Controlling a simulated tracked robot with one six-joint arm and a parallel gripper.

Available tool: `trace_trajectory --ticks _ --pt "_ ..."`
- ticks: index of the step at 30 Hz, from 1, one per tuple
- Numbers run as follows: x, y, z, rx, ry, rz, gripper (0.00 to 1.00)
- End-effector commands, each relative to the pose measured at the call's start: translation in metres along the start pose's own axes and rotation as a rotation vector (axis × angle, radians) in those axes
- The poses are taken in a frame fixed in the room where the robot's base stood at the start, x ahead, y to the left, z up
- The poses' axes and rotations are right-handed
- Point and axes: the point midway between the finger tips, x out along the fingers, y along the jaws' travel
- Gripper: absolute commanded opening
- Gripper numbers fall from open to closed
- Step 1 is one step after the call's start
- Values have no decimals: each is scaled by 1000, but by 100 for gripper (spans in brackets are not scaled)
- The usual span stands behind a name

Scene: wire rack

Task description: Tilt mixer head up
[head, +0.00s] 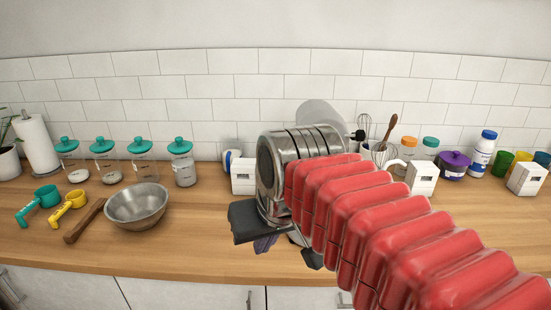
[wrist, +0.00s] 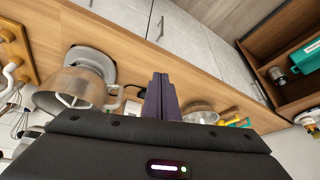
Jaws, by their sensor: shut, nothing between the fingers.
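The mixer is mostly hidden behind my arm in the head view. A pale grey rounded shape (head: 318,112) above my wrist may be part of it. In the wrist view its steel bowl (wrist: 62,92) sits by a pale grey base (wrist: 92,62), with a beater in the bowl. The mixer head cannot be made out clearly there.
A metal bowl (head: 138,205) and measuring cups (head: 68,204) lie left on the counter. Teal-lidded jars (head: 182,165) stand along the wall. Whisks, a purple pot (head: 454,164) and a white bottle (head: 481,152) stand right.

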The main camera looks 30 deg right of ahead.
Motion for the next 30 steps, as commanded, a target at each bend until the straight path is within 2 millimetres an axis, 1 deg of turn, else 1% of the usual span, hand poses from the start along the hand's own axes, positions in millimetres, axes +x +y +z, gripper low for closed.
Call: trace_trajectory --ticks 1,3,6,9,13,30 --pt "10 -6 16 -27 6 -5 0" --pt "23 -12 33 -58 17 -9 0" --pt "38 -18 54 -92 29 -15 0" --pt "48 -22 66 -115 37 -19 0" --pt "53 -23 72 -125 42 -20 0" --pt "53 -23 71 -123 41 -20 0"
